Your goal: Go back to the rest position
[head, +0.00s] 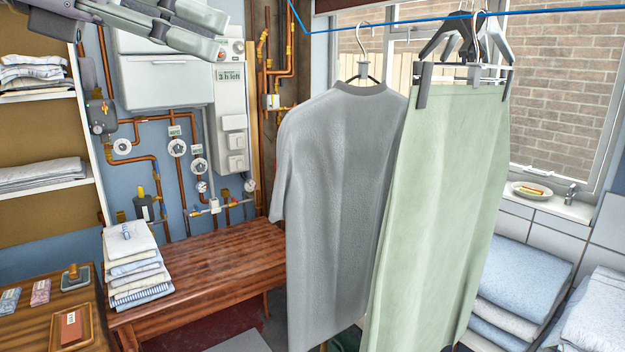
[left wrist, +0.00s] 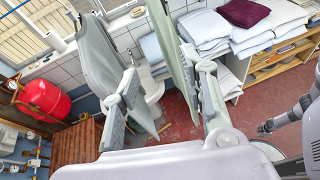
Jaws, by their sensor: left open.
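My left gripper (head: 208,32) is at the top left of the head view, in front of the boiler and apart from the hanging clothes. The left wrist view shows its two fingers spread wide with nothing between them (left wrist: 168,82). A grey T-shirt (head: 335,170) hangs on a hanger, and a pale green cloth (head: 435,190) hangs from a clip hanger beside it. In the left wrist view, hanging garments show beyond the fingers.
A blue line (head: 420,20) crosses the top right, with empty dark hangers near it. A wooden bench (head: 225,265) bears a stack of folded cloths (head: 135,265). A boiler (head: 160,70) and copper pipes cover the back wall. Shelves (head: 45,195) stand at left.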

